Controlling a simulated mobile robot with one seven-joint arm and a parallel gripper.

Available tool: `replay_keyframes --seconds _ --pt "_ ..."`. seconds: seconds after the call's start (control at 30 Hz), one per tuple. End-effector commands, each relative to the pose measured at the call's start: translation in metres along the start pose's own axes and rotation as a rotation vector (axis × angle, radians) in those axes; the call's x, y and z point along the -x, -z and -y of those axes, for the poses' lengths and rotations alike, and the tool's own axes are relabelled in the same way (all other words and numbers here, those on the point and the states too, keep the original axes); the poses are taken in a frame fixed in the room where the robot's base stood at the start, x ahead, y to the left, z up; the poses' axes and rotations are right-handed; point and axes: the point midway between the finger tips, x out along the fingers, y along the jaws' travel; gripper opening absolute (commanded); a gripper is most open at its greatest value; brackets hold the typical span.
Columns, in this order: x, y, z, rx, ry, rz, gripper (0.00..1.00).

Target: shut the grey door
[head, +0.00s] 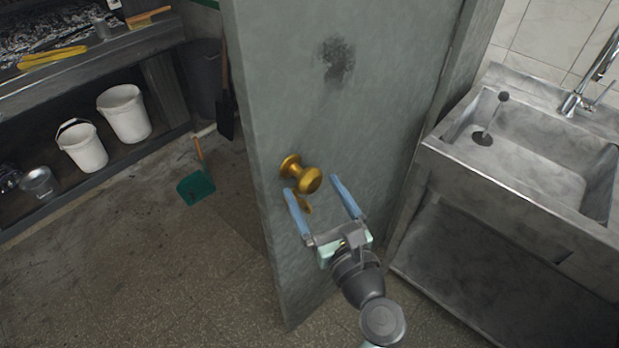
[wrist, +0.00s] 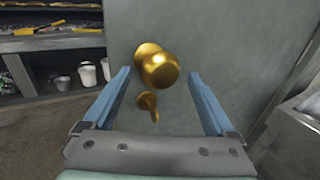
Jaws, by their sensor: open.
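The grey door (head: 350,130) stands open, its free edge toward the left and its far side beside the sink. A brass knob (head: 308,179) sticks out near its free edge, with a small brass piece just below it. In the wrist view the knob (wrist: 158,68) and the small piece (wrist: 148,104) show ahead of the fingers. My gripper (head: 311,184) is open and empty, with its two blue fingers pointing at the door. The knob appears between the fingertips in the picture; I cannot tell whether they reach around it. My gripper also shows in the wrist view (wrist: 158,75).
A steel sink (head: 435,145) stands close to the right of the door. At left, a shelf unit (head: 60,95) holds two white buckets (head: 125,112).

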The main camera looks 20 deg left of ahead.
Motion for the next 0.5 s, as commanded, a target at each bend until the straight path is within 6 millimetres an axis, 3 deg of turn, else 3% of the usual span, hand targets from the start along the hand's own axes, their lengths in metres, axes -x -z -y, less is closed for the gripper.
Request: replay_keyframes --seconds 0.2,0.5 --pt "-0.025 0.0 0.0 0.001 -0.001 0.0 0.9" --pt "-0.029 0.0 0.0 0.002 0.0 0.0 0.9"
